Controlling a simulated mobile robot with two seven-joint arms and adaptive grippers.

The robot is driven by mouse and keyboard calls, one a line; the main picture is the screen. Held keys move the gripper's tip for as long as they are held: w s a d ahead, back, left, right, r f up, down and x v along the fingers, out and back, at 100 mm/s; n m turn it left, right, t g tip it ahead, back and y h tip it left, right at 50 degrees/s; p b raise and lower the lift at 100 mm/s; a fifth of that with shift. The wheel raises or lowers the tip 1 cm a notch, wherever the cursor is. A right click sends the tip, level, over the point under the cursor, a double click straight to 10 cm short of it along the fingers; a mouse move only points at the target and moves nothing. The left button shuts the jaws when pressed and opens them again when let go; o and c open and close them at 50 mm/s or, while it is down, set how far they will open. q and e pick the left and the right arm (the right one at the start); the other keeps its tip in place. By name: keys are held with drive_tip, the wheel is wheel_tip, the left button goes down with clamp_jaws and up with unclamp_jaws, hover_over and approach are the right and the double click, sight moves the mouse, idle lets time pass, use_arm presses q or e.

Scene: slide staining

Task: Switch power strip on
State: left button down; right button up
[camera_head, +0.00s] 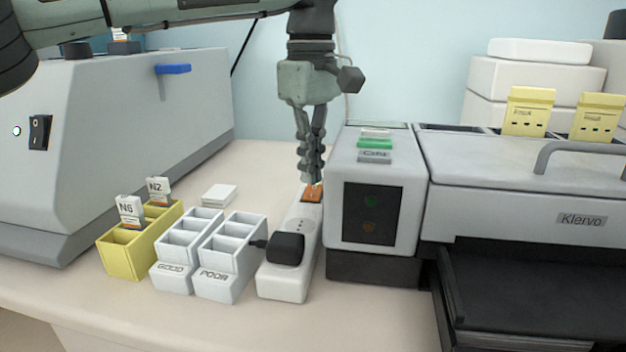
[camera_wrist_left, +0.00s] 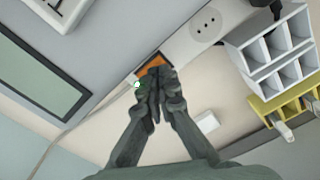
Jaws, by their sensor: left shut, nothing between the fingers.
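The white power strip (camera_head: 302,232) lies on the bench, with a black plug (camera_head: 286,249) in its near end and an orange switch (camera_head: 313,194) at its far end. My left gripper (camera_head: 309,181) is shut and empty, pointing down with its fingertips right at the orange switch. In the left wrist view, the shut fingertips (camera_wrist_left: 155,74) overlap the orange switch (camera_wrist_left: 150,65) and hide part of it. I cannot tell whether they touch it or whether it is pressed. The strip's socket (camera_wrist_left: 206,26) also shows there. My right gripper is not in view.
A grey device (camera_head: 378,160) with a dark panel stands close on the right of the strip. White racks marked GOOD (camera_head: 172,279) and POOR (camera_head: 215,285) and a yellow rack (camera_head: 120,262) with slides stand to the left. A large grey machine (camera_head: 110,140) is at far left.

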sight(311, 196)
use_arm(q)
wheel_tip(311, 196, up, 2)
drive_tip(key=shift+r+p, duration=0.2)
drive_tip(key=shift+p, duration=0.4)
drive_tip(key=shift+r, duration=1.15)
